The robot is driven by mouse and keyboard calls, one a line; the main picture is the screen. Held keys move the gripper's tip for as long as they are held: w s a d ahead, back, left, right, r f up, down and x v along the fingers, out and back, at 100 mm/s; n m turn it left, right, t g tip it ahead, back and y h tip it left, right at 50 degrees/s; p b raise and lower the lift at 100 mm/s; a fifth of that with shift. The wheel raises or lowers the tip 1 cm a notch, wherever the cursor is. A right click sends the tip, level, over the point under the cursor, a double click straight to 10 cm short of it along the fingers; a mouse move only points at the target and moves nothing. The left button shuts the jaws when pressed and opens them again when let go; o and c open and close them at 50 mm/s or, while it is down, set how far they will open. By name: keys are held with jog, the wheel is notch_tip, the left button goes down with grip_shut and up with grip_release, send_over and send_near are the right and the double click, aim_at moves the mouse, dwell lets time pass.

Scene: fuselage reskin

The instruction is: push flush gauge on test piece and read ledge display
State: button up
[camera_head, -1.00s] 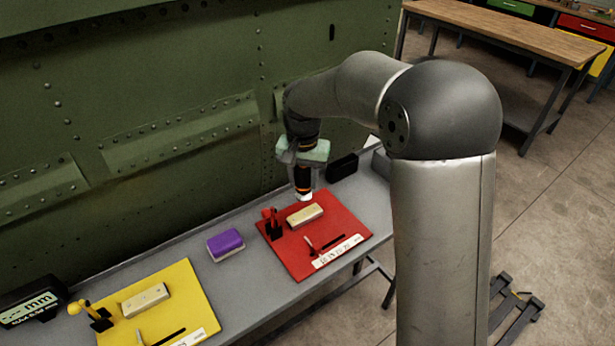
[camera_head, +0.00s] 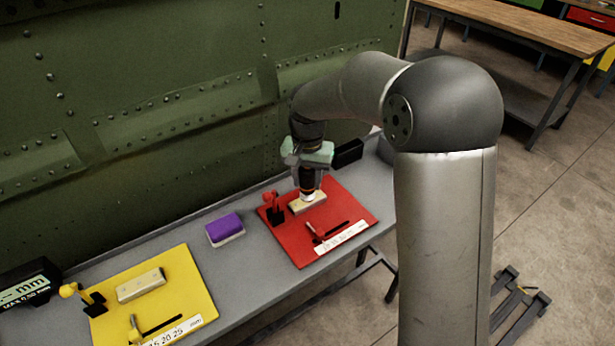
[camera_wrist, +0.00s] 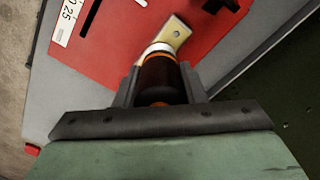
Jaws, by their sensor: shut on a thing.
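My gripper (camera_head: 308,172) is shut on the flush gauge (camera_wrist: 158,75), a dark cylinder with an orange band and a white tip. The gauge points down at the beige test piece (camera_head: 299,205) on the red mat (camera_head: 300,243). In the wrist view the white tip overlaps the near end of the test piece (camera_wrist: 176,33); I cannot tell whether they touch. A ledge display (camera_head: 28,283) at the far left shows dashes and "mm", with "MAX" text below. A second dark box (camera_head: 347,153) stands behind my gripper, its face not readable.
A yellow mat (camera_head: 195,290) holds another beige block (camera_head: 141,285), a yellow stand (camera_head: 80,295) and a slider scale. A purple-topped block (camera_head: 224,229) lies between the mats. A red stand (camera_head: 272,207) is close left of the gauge. The green riveted fuselage panel (camera_head: 140,120) rises behind the ledge.

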jog(key=shift+f+b, duration=0.4)
jog(key=shift+f, duration=0.15)
dwell(1.7)
jog(key=shift+r+p, duration=2.5)
jog(key=shift+r, duration=1.1)
jog(key=shift+f, duration=0.1)
